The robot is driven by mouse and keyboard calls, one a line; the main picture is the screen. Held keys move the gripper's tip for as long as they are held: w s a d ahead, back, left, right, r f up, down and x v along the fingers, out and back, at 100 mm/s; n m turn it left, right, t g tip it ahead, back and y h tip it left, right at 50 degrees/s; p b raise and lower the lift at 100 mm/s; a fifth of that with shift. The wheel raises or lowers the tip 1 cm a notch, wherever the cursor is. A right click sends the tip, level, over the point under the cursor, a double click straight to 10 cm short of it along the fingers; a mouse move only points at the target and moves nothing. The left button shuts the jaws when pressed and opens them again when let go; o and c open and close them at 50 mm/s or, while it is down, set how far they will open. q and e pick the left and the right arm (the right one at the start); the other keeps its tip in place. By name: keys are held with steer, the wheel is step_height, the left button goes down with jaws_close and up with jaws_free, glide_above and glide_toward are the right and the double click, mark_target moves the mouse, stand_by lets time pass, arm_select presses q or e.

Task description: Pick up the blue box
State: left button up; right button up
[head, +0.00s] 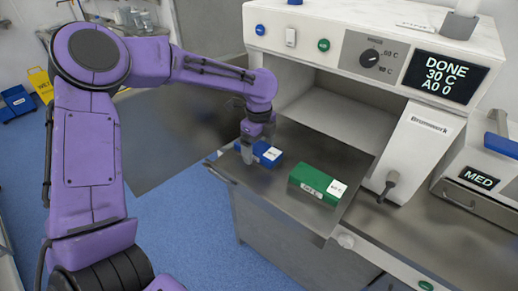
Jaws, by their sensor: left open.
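The blue box (269,155) with a white label lies on the metal shelf in front of the white machine's open chamber. My left gripper (248,156) points down at the left end of the blue box, with its fingers close to it. The fingers hide part of that end, and I cannot tell whether they touch it. The left gripper is open. My right gripper is not in view.
A green box (317,185) with a white label lies to the right on the same metal shelf (270,190). The white machine (340,50) stands behind, its display reading "DONE 30 C A0 0". A handle (388,184) sticks out at the right. Blue floor is open below left.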

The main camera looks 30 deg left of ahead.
arm_select(q)
steer(key=shift+s+a+f, duration=0.1)
steer(key=shift+f, duration=0.55)
steer(key=shift+s, duration=0.1)
steer(key=shift+c, duration=0.4)
steer(key=c, duration=1)
steer(key=shift+c, duration=1)
steer(key=shift+r, duration=0.15)
